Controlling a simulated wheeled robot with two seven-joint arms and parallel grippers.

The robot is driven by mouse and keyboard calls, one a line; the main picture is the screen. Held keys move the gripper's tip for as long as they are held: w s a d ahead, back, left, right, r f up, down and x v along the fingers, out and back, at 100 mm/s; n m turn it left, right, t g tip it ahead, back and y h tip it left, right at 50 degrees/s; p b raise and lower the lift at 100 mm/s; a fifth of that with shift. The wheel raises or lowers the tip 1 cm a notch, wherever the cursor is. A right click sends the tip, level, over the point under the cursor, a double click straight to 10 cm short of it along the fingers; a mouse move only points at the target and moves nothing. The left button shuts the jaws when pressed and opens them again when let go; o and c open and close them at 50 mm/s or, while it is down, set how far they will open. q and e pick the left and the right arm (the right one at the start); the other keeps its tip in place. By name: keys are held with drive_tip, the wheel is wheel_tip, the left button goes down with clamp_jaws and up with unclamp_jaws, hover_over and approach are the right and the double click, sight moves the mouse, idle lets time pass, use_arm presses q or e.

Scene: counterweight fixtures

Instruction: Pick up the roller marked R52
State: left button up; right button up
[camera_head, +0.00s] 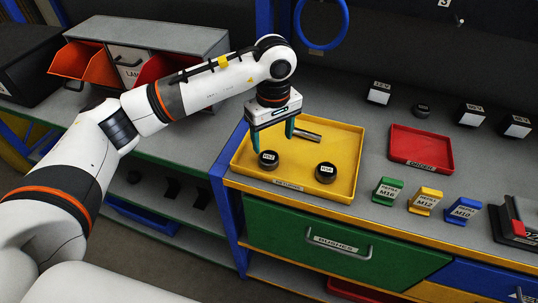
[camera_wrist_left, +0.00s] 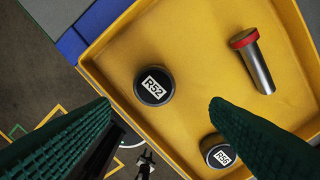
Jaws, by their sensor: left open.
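The roller marked R52 (camera_head: 268,160) is a short dark cylinder with a white label on top. It stands in the left part of the yellow tray (camera_head: 345,152), and its label reads clearly in the left wrist view (camera_wrist_left: 154,86). My left gripper (camera_head: 273,141) is open and empty, with its green fingers pointing down above the tray, just above R52. In the left wrist view the roller shows in the gap between the fingers, slightly beyond their tips; I see no contact. My right gripper is not in view.
A second dark roller (camera_head: 326,173) stands to the right in the tray, partly hidden by a finger in the wrist view. A metal pin with a red head (camera_wrist_left: 254,62) lies near the tray's back. A red tray (camera_head: 421,146) and coloured label blocks (camera_head: 388,191) are to the right.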

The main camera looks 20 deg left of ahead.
sight(269, 156)
use_arm(q)
drive_tip(key=shift+f, duration=0.65)
drive_tip(key=shift+a+f+p, duration=0.15)
drive_tip(key=shift+f+p, duration=0.2)
drive_tip(key=shift+p, duration=0.15)
drive_tip(key=f+p, duration=0.1)
drive_tip(key=f, duration=0.2)
drive_tip(key=shift+s+a+f+p, duration=0.1)
drive_tip(key=shift+a+f+p, duration=0.2)
drive_tip(key=shift+a+p, duration=0.1)
drive_tip(key=shift+d+f, duration=0.1)
drive_tip(key=shift+f, duration=0.3)
drive_tip(key=c, duration=1.2)
drive_tip(key=shift+c, duration=0.6)
